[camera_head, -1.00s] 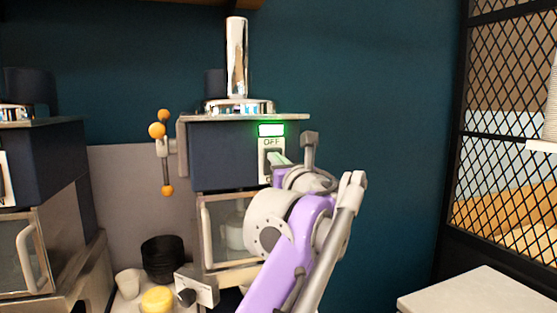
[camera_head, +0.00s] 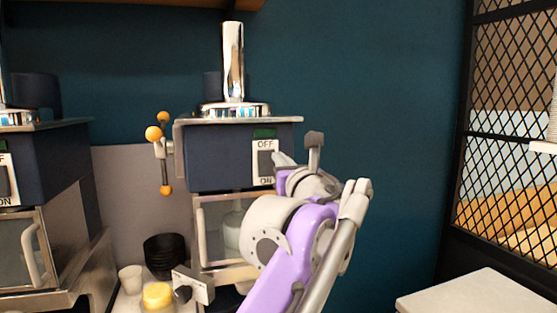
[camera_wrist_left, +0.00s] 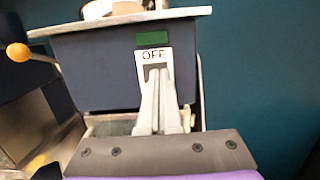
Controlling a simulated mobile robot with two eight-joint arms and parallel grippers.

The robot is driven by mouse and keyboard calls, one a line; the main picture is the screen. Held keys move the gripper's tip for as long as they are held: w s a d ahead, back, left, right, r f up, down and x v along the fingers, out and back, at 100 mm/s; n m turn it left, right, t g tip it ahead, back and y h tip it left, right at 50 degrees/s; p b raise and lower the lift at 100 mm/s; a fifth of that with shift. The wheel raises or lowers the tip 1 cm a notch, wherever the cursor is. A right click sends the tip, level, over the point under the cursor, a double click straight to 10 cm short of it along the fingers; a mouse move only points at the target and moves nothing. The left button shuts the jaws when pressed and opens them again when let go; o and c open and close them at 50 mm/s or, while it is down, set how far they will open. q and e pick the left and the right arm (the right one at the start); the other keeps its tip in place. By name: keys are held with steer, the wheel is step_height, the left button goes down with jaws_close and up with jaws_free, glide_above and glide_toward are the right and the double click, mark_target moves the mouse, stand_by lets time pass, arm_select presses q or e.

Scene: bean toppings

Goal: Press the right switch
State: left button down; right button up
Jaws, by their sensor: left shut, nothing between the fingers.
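The right switch (camera_head: 265,162) is a dark rocker on a white plate marked OFF above and ON below, on the front of the dark blue machine. The wrist view shows its plate (camera_wrist_left: 153,56), with the lower part hidden by my fingers. The indicator lamp (camera_head: 264,133) above it is dark green, unlit. My left gripper (camera_head: 277,157) is shut and empty, its tips in front of the switch's right side; contact cannot be told. In the wrist view the closed fingers (camera_wrist_left: 158,73) overlap the rocker. My right gripper is out of view.
A second machine with its own switch (camera_head: 4,180) stands at the left. A lever with orange knobs (camera_head: 154,133) is on the right machine's left side. Black bowls (camera_head: 164,256), a white cup (camera_head: 131,278) and a yellow item (camera_head: 157,295) sit below. Free room lies right, before the wall.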

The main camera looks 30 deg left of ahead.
arm_select(q)
steer(key=s+d+r, duration=0.1)
steer(key=s+d, duration=0.5)
steer(key=d, duration=0.1)
steer(key=shift+r+b, duration=0.15)
steer(key=shift+b, duration=0.25)
steer(key=shift+d, duration=0.15)
steer(key=s+a+f+n+g+h, duration=0.15)
steer(key=f+n, duration=0.25)
steer(key=f, duration=0.6)
steer(key=s+f+n+g+h, duration=0.2)
steer(key=s+f+n+h, duration=0.15)
steer(key=f, duration=0.65)
steer(key=s+a+f+n+g+h, duration=0.15)
steer(key=f+n, duration=0.35)
steer(key=f, duration=0.5)
steer(key=s+d+f+n+h, duration=0.2)
steer(key=s+d+f+n, duration=0.1)
steer(key=f, duration=0.6)
steer(key=s+d+f+n+g+h, duration=0.1)
steer(key=s+d+f+n+h, duration=0.2)
steer(key=f+n, duration=0.3)
steer(key=s+d+f+n+g+h, duration=0.1)
steer(key=s+d+f+n+h, duration=0.2)
steer(key=f, duration=0.9)
steer(key=shift+s+d+n, duration=0.85)
steer(key=shift+s+d, duration=0.05)
steer(key=shift+s, duration=0.1)
